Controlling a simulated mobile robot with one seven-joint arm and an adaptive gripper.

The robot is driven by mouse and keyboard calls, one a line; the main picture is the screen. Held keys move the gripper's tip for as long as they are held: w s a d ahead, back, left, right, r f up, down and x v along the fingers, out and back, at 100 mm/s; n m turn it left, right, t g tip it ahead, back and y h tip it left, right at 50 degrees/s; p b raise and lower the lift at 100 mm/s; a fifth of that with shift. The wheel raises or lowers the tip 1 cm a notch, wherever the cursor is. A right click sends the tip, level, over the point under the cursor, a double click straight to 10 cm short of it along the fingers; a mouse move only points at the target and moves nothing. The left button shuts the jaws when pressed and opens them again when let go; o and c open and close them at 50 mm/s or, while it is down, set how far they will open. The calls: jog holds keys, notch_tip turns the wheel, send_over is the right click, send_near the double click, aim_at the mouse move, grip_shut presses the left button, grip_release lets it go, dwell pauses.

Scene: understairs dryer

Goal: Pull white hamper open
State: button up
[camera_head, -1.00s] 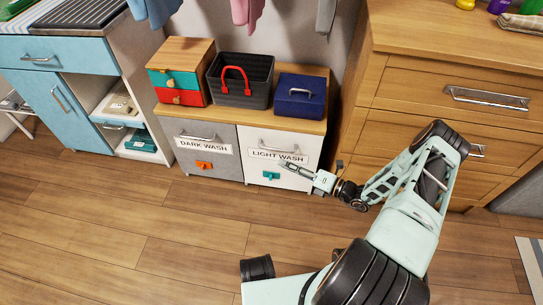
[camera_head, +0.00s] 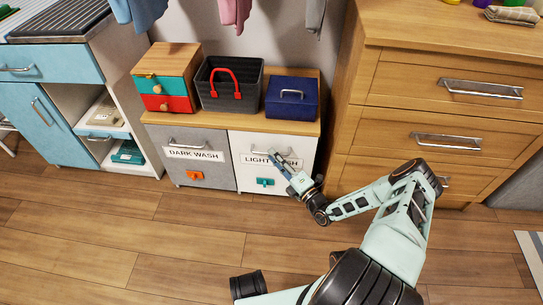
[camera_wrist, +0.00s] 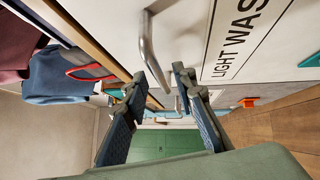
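The white hamper (camera_head: 248,148) is the right front of the low wooden unit, labelled LIGHT WASH, with a teal latch (camera_head: 265,182). It appears shut, flush with the grey hamper beside it. My gripper (camera_head: 277,160) is in front of its upper part and covers part of the label. In the wrist view my gripper (camera_wrist: 165,75) is open, its two fingers apart. The hamper's metal handle (camera_wrist: 147,45) lies close to the fingertips there. I cannot tell whether it is between them or touching.
The grey DARK WASH hamper (camera_head: 205,172) with an orange latch is at left. A small drawer box (camera_head: 165,85), a dark basket (camera_head: 215,90) and a blue box (camera_head: 292,97) stand on top. A wooden drawer chest (camera_head: 430,110) is close at right. Floor in front is clear.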

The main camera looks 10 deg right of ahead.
jog(key=shift+x, duration=1)
grip_shut()
